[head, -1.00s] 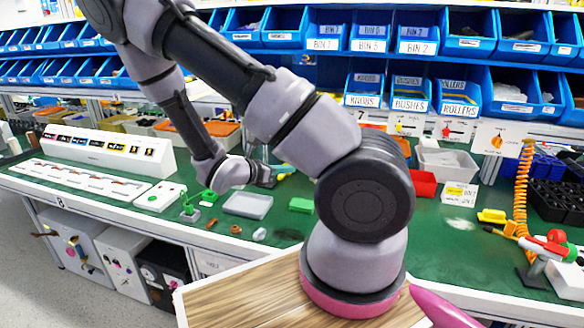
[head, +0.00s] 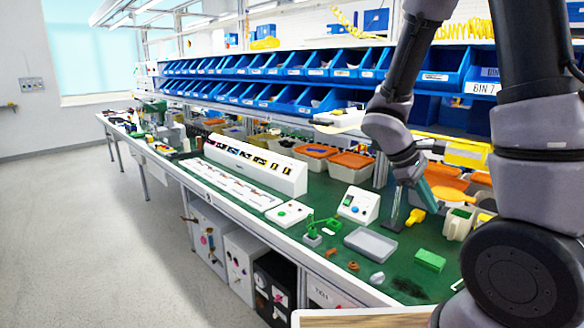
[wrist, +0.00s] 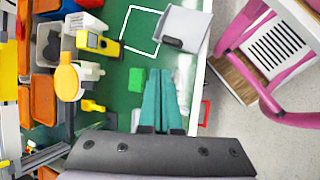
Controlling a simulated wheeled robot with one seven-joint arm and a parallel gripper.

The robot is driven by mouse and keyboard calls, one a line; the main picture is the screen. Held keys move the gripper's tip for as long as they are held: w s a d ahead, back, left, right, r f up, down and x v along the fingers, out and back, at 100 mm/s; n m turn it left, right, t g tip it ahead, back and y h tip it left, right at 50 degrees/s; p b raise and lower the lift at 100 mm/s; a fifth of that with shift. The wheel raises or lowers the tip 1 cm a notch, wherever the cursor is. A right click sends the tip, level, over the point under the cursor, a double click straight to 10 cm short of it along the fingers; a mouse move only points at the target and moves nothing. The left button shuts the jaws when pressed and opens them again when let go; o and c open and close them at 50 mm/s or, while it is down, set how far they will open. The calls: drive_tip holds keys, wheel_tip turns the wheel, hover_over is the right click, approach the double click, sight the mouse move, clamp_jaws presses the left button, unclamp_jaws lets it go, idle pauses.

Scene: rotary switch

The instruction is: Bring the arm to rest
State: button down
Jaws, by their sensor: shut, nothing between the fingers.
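My gripper (wrist: 160,78) shows in the wrist view as two teal fingers lying side by side, shut and empty over the green bench top. In the head view its teal fingers (head: 425,200) are at the right, pointing down beside the yellow piece (head: 415,217); I cannot tell whether they touch anything. My arm hangs in from the upper right and hides part of the bench. A white box with coloured buttons (head: 358,205) stands left of the gripper. A sloped white panel with a row of switches (head: 255,165) is further left. I cannot tell which holds the rotary switch.
The green bench holds a grey tray (head: 370,245), a green block (head: 430,260) and a small green fixture (head: 315,232). Blue bins (head: 300,98) line the shelves behind. Open floor (head: 120,250) lies at the left. A yellow meter (wrist: 97,42) shows in the wrist view.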

drive_tip(key=s+a+r+m+t+y, duration=0.2)
drive_tip(key=r+m+y, duration=0.1)
drive_tip(key=r, duration=0.4)
drive_tip(key=s+a+r+m+t+y, duration=0.2)
drive_tip(key=r+m, duration=0.3)
drive_tip(key=r, duration=0.3)
drive_tip(key=s+a+r+m+t+y, duration=0.2)
drive_tip(key=a+r+m+t+y, duration=0.1)
drive_tip(key=r, duration=0.4)
drive_tip(key=shift+s+a+r+m+t+y, duration=0.2)
drive_tip(key=shift+a+r+m+t+y, duration=0.2)
drive_tip(key=shift+m+t, duration=0.2)
drive_tip(key=shift+f, duration=0.1)
